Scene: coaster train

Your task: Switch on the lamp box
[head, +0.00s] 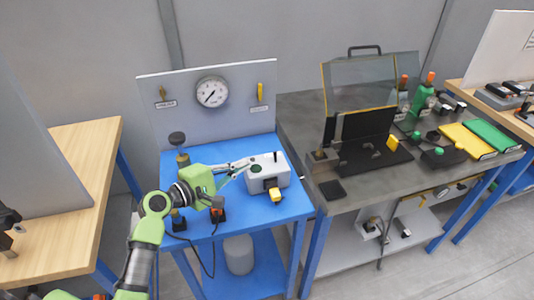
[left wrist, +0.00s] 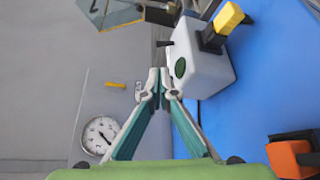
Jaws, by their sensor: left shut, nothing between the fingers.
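The lamp box, a pale grey box (head: 283,177), sits on the blue table. It has a dark green round disc (head: 256,169) and a small black lever (head: 275,156) on top, and a black and yellow part (head: 274,195) on its front. In the left wrist view the box (left wrist: 210,77) lies just beyond the fingers, with the green disc (left wrist: 180,67) and black lever (left wrist: 166,43) near the tips. My left gripper (head: 246,163) is shut and empty at the box's left top edge; I cannot tell whether it touches. My right gripper is not in view.
A grey back panel (head: 240,110) with a round gauge (head: 211,92) stands behind. A black-topped valve (head: 178,140) stands left of the box, an orange and black part (head: 217,214) near the arm. A dark bench (head: 303,130) with equipment adjoins on the right.

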